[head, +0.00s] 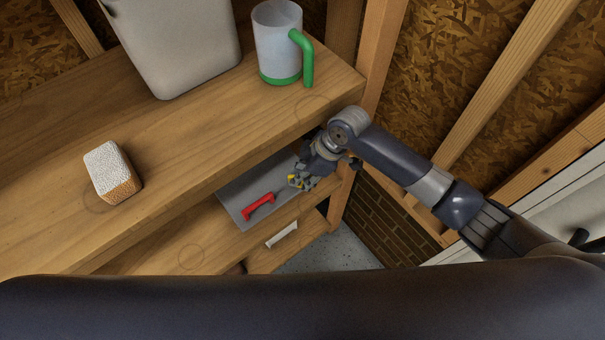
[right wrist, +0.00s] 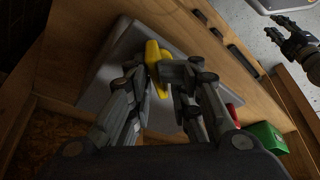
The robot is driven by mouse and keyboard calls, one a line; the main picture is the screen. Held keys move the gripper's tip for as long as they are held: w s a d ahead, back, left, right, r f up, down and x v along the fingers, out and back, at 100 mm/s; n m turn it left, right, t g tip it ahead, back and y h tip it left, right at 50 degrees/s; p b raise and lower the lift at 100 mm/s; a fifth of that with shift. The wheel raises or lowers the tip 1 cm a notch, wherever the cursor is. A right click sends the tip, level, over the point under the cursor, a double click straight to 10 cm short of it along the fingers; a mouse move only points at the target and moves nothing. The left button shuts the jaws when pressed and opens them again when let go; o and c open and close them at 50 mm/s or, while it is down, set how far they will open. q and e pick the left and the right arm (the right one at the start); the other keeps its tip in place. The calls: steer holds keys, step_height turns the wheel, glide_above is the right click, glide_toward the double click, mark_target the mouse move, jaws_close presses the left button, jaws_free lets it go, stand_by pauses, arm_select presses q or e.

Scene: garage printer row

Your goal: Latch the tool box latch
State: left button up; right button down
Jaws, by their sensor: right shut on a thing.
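The tool box (head: 236,198) is a flat grey case with a red handle (head: 258,207), on a lower shelf below the top board. Its yellow latch (head: 292,181) is at the right side of the case, partly covered by my right gripper (head: 301,183). In the right wrist view the yellow latch (right wrist: 154,56) sits between the fingertips of my right gripper (right wrist: 162,72), which is shut on it. The grey case (right wrist: 98,80) lies around and behind the fingers there. What seems to be my left gripper (right wrist: 298,42) shows at the upper right of that view; its opening is unclear.
The board's edge overhangs the tool box. A wooden post (head: 341,195) stands close right of my gripper.

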steer(key=shift+w+r, duration=0.1)
steer(key=shift+w, duration=0.1)
steer(key=c, duration=1.8)
jaws_free()
steer(key=shift+c, duration=0.2)
steer(key=shift+o, duration=0.8)
steer(key=v, duration=0.7)
steer(key=shift+r, duration=0.2)
steer(key=shift+o, duration=0.6)
steer(key=shift+d, duration=0.1)
